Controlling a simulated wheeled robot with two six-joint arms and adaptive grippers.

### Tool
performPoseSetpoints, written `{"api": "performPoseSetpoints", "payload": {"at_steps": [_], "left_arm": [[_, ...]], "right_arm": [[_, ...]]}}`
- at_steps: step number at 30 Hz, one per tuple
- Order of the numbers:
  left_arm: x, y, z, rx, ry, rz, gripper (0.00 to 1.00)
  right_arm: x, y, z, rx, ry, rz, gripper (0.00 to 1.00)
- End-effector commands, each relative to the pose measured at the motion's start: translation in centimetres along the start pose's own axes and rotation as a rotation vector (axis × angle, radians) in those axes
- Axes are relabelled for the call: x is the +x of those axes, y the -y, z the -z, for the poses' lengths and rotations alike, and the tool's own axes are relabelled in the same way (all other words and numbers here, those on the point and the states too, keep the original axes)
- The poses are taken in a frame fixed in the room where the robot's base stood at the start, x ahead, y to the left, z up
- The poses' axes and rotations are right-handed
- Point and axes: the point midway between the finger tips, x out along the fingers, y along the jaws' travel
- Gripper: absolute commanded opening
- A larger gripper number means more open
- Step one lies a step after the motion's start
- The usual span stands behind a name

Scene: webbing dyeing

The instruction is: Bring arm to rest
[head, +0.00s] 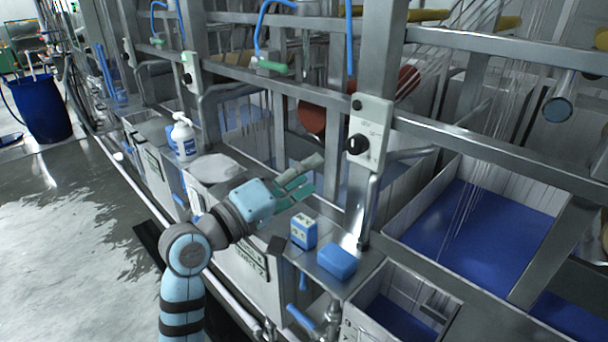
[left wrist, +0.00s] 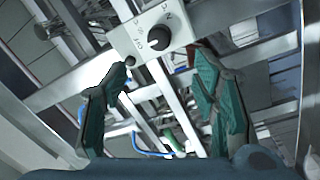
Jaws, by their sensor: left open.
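My left gripper (head: 308,174) is open and empty, held above the steel ledge at the front of the machine. Its green fingers also show spread apart in the left wrist view (left wrist: 163,57). My left arm reaches up to it from the bottom of the head view. Between the fingers in the left wrist view is a pale control panel with a black knob (left wrist: 158,38), apart from them as far as I can tell. My right gripper is in neither view.
A blue-and-white box (head: 304,231) and a blue block (head: 337,262) stand on the ledge (head: 312,262) close to my gripper. A white bottle (head: 184,138) stands farther back. Steel posts and rails rise beyond. A blue barrel (head: 40,106) stands on open floor at left.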

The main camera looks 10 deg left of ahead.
Motion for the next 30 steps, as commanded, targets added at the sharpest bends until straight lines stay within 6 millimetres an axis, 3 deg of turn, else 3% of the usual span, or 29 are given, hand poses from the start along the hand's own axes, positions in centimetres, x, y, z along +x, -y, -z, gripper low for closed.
{"api": "performPoseSetpoints", "payload": {"at_steps": [7,8,11,14,15,19,24,30], "left_arm": [[-0.1,0.7,-0.3,0.007,0.002,0.018,0.54],[-0.3,1.4,-0.6,0.015,0.004,0.038,0.54],[-2.1,6.0,-2.6,0.081,0.027,0.169,0.54],[-6.5,13.4,-6.5,0.199,0.098,0.4,0.54],[-8.9,16.4,-8.2,0.254,0.143,0.501,0.54],[-17.2,23.0,-13.1,0.399,0.31,0.774,0.54],[-26.8,26.9,-17.4,0.522,0.529,1.016,0.54],[-37.2,27.8,-21.0,0.62,0.796,1.221,0.54]], "right_arm": [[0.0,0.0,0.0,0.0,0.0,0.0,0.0],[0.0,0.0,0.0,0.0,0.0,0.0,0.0],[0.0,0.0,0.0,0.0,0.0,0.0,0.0],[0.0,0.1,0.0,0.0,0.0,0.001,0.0],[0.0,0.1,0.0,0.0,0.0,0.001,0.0],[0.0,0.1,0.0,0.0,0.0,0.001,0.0],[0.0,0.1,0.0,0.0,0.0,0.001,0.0],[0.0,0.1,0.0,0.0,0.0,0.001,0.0]]}}
